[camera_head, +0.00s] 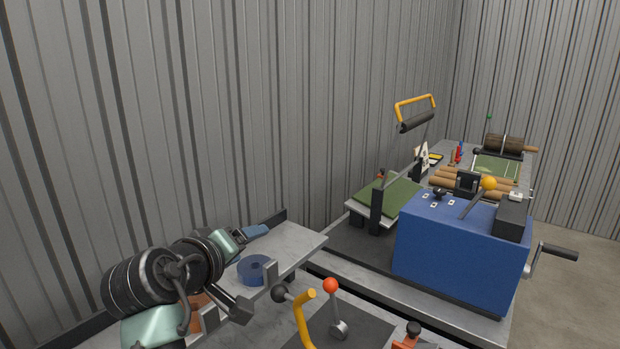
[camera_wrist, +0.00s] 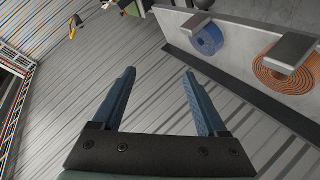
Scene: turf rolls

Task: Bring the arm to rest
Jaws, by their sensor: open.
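My gripper (camera_head: 258,231) is at the end of my arm at the lower left of the head view, close to the corrugated wall. Its two blue fingers show in the wrist view (camera_wrist: 159,73), spread apart with nothing between them. In the head view a blue roll (camera_head: 254,271) sits on the grey bench (camera_head: 301,246) below and in front of the gripper. The blue roll also shows in the wrist view (camera_wrist: 207,40), beside an orange-brown coil (camera_wrist: 288,67). My arm partly hides the orange-brown coil in the head view.
A blue machine box (camera_head: 455,247) with a crank (camera_head: 556,252) stands to the right. Behind it are a green turf piece (camera_head: 388,195) and a yellow handle (camera_head: 414,101). A red-knobbed lever (camera_head: 331,287) and a yellow lever (camera_head: 303,322) rise at the front. Floor is clear at far right.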

